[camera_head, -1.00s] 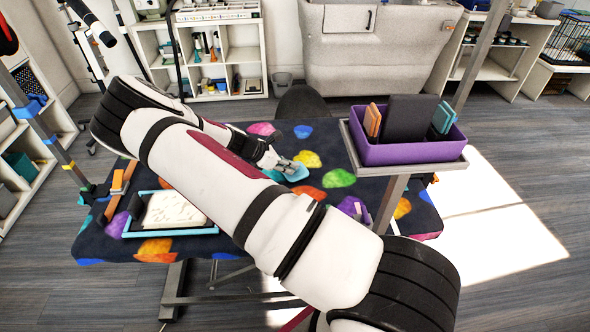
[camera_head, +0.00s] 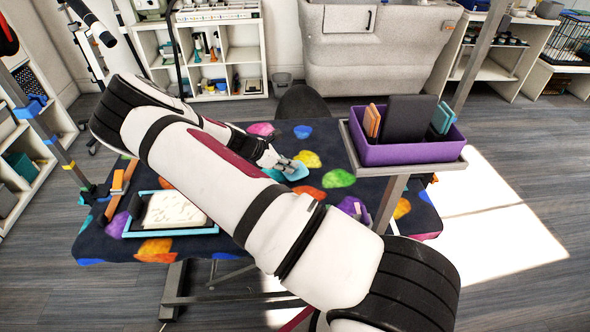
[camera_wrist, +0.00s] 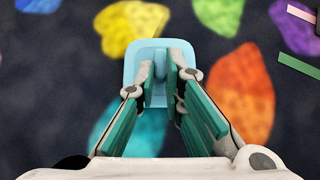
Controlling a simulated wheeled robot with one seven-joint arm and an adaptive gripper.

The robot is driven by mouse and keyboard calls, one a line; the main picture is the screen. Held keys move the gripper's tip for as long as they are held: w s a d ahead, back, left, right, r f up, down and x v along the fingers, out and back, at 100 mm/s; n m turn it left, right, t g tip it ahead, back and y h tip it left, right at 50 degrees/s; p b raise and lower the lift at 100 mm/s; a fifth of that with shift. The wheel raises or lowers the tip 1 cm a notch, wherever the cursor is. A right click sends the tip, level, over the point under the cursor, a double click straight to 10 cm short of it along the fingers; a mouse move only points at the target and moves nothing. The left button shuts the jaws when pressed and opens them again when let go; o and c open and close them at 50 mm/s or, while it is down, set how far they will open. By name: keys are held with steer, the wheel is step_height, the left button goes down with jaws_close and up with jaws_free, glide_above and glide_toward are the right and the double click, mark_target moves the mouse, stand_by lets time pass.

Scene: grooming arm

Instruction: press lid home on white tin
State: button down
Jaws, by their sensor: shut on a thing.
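A light blue, rounded-square lid (camera_wrist: 147,50) with a raised grip lies under my gripper (camera_wrist: 163,75) in the wrist view. My fingers are closed on the raised grip, one on each side. In the head view the lid (camera_head: 298,172) shows as a small blue patch beside my gripper (camera_head: 288,165), low over the patterned table. No white tin can be made out; whether one is under the lid is hidden.
The dark table cover (camera_head: 300,218) has bright coloured patches. A blue-framed tray (camera_head: 128,235) with a pale sheet lies at the left. A purple bin (camera_head: 405,153) stands on a raised shelf at the right. Orange pieces (camera_head: 117,190) sit near the left edge.

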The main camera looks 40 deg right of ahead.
steer(key=shift+r+p, duration=0.8)
steer(key=shift+r, duration=1.7)
steer(key=shift+s, duration=0.1)
